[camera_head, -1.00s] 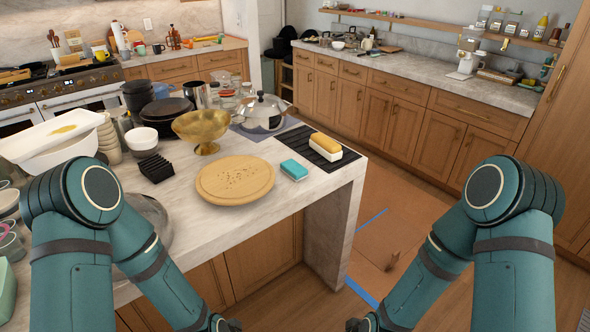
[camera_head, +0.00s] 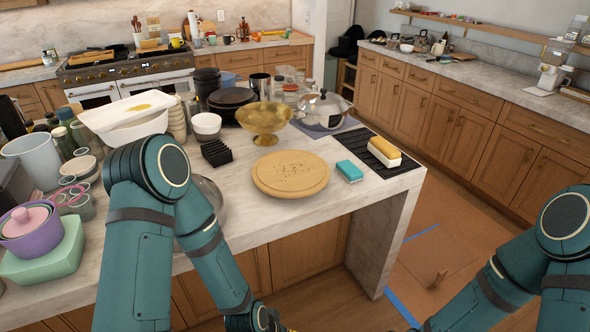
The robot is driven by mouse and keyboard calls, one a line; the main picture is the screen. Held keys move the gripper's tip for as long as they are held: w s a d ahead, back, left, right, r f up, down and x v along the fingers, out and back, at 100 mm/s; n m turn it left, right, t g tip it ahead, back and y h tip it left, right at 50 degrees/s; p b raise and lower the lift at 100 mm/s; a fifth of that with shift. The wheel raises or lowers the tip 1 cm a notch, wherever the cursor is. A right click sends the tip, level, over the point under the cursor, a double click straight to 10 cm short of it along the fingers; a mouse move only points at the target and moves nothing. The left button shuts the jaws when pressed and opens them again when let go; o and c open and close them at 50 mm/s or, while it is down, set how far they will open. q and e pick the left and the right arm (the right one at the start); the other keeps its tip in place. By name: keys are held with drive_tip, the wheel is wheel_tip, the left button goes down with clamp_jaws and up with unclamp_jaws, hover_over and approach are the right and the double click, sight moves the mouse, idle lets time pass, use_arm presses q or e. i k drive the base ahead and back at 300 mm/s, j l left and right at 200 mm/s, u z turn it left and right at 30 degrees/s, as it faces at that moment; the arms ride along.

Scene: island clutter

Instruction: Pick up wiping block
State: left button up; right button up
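A small teal block with a pale lower layer (camera_head: 349,171), which looks like the wiping block, lies on the island counter. It is between the round wooden board and the black ribbed mat. A larger block, yellow on top and white below (camera_head: 384,152), sits on the mat. My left gripper (camera_head: 262,322) shows only in part at the bottom edge, below and in front of the counter, well away from both blocks. My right gripper is below the picture; only my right arm shows at the lower right. I cannot see the fingers of either gripper.
The round wooden board (camera_head: 291,174) with crumbs, a brass bowl (camera_head: 264,121), a black rack (camera_head: 217,152) and a lidded pot (camera_head: 323,109) crowd the island counter (camera_head: 300,215). Its front strip near the teal block is clear. Open floor lies right of the island.

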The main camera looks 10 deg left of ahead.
sight(348, 171)
drive_tip(key=u, duration=0.85)
drive_tip(key=l+u, duration=1.15)
drive_tip(key=l, duration=0.2)
drive_tip(key=k+l+u, duration=0.1)
drive_tip(key=l+u, duration=0.15)
drive_tip(key=l, duration=0.15)
